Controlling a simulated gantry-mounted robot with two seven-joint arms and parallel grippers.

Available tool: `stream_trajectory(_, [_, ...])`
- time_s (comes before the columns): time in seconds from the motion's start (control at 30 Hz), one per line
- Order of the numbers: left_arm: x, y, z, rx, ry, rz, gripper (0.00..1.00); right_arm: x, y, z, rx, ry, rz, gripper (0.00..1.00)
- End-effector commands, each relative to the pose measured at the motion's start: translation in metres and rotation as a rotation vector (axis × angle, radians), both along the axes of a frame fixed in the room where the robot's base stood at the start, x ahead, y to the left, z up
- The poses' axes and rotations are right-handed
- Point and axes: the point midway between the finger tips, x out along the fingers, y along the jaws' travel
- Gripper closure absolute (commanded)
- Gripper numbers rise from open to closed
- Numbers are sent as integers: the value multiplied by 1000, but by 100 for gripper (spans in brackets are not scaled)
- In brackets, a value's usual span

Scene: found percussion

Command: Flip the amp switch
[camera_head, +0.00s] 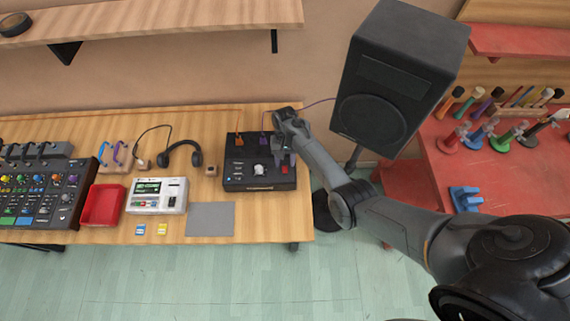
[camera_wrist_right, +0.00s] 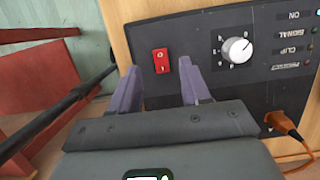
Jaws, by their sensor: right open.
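The black amp (camera_head: 238,178) sits at the right end of the wooden table in the head view. Its red rocker switch (camera_wrist_right: 161,61) and white knob (camera_wrist_right: 237,50) show in the right wrist view; the red switch also shows in the head view (camera_head: 284,169). My right gripper (camera_head: 282,157) is over the amp's right part. In the wrist view its two purple-grey fingers (camera_wrist_right: 160,80) are apart and empty, with the red switch just beyond the gap between their tips. Whether the fingers touch the panel cannot be told. My left gripper is not in view.
An orange plug (camera_wrist_right: 283,122) is in the amp's back edge. A speaker (camera_head: 395,75) on a stand is right of the table. A white device (camera_head: 158,195), red tray (camera_head: 102,205), headphones (camera_head: 181,153) and mixer (camera_head: 38,198) lie to the left. A grey mat (camera_head: 211,219) is bare.

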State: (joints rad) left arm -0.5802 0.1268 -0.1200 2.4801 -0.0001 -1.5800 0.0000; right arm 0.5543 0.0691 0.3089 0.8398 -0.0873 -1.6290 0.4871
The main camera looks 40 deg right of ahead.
Motion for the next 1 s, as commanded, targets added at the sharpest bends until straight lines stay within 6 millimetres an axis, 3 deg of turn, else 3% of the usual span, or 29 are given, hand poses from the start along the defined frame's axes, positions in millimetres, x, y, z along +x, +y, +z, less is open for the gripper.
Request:
stream_trajectory(0.2, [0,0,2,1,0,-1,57,9,-6,38,-1,-3,-1,53])
stream_trajectory(0.43, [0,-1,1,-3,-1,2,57,14,-11,64,0,-1,1,53])
stream_trajectory(1.0, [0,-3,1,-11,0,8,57,15,-12,71,1,1,0,53])
